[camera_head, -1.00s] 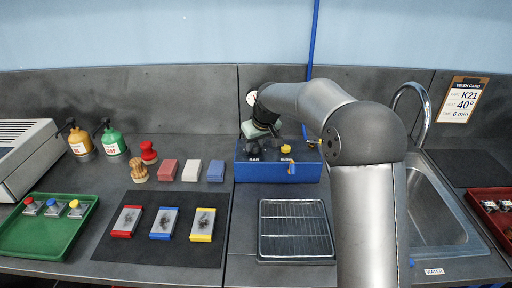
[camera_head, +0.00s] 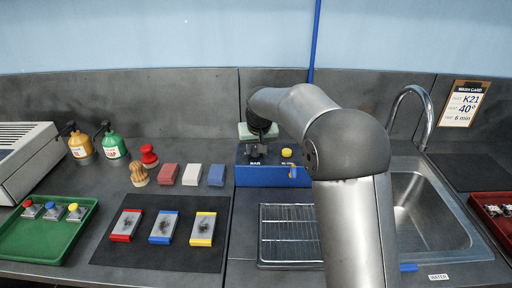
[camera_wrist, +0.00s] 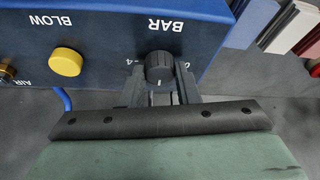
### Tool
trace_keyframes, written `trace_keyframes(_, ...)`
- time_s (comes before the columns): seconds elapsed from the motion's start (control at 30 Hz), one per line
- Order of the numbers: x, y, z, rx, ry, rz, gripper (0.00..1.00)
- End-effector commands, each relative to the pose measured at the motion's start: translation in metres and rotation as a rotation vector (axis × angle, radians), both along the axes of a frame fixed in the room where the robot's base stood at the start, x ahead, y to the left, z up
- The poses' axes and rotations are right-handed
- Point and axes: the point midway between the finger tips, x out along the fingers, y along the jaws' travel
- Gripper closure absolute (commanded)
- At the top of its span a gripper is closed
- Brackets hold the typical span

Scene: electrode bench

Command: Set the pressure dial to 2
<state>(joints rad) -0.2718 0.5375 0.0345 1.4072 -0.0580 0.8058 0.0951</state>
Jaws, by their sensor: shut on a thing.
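The pressure dial is a dark grey round knob (camera_wrist: 159,68) on the blue box (camera_head: 275,178), under the word BAR, which appears upside down in the wrist view. A "4" shows left of the knob and part of another mark right of it. My gripper (camera_wrist: 158,88) is shut on the knob, with one dark finger on each side. A small pale line shows on the knob's near side; the reading is too unclear to tell. In the head view my gripper (camera_head: 255,152) stands over the left part of the box and mostly hides the knob.
A yellow BLOW button (camera_wrist: 66,62) and a brass AIR fitting (camera_wrist: 6,73) sit beside the dial. A wire rack (camera_head: 288,236) lies in front of the box, and a sink (camera_head: 425,210) is at right. Coloured blocks (camera_head: 191,175) stand left of the box.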

Motion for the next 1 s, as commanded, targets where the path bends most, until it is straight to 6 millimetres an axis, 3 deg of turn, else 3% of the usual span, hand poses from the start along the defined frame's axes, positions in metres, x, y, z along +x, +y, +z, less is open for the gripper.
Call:
trace_keyframes(0.13, 0.000, 0.000, 0.001, 0.000, -0.002, 0.001, 0.94)
trace_keyframes(0.17, 0.000, 0.000, 0.001, 0.000, -0.002, 0.001, 0.63)
trace_keyframes(0.2, 0.000, 0.000, 0.001, 0.000, -0.002, 0.001, 0.52)
trace_keyframes(0.23, 0.000, 0.000, 0.001, 0.000, -0.002, 0.001, 0.49)
trace_keyframes(0.63, -0.003, -0.001, 0.010, 0.001, -0.003, 0.001, 0.49)
trace_keyframes(0.77, -0.012, -0.003, 0.030, 0.002, -0.005, 0.001, 0.49)
trace_keyframes(1.0, -0.034, -0.008, 0.085, 0.002, -0.007, 0.001, 0.49)
